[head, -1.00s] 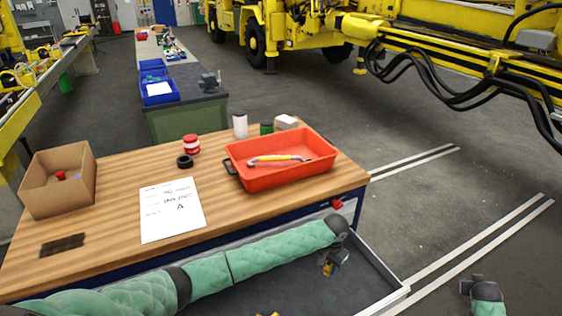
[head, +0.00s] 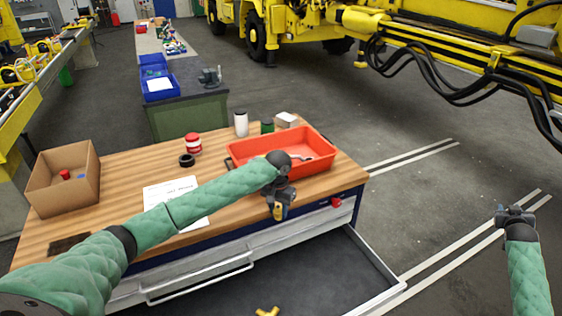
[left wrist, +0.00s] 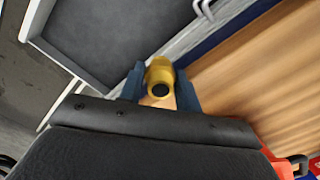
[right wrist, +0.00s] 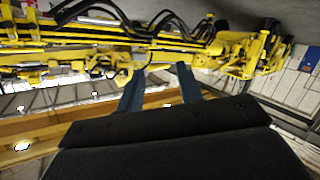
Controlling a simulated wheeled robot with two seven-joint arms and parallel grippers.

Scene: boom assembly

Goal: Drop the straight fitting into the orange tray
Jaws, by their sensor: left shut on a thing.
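The straight fitting (head: 278,212) is yellow and tube-like, with a dark round opening facing the left wrist view (left wrist: 160,78). My left gripper (head: 281,203) is shut on it and holds it above the bench's front edge, on the near side of the orange tray. It also shows in the left wrist view (left wrist: 160,92) with a finger on each side of the fitting. The orange tray (head: 322,169) sits on the bench top, partly hidden by my left arm. My right gripper (head: 515,213) is apart from the bench at the right; its fingers are spread and empty in the right wrist view (right wrist: 160,90).
A wrench (head: 313,158) lies in the tray, partly hidden. The drawer (head: 310,270) stands open below the bench, with another yellow fitting (head: 267,311) in it.

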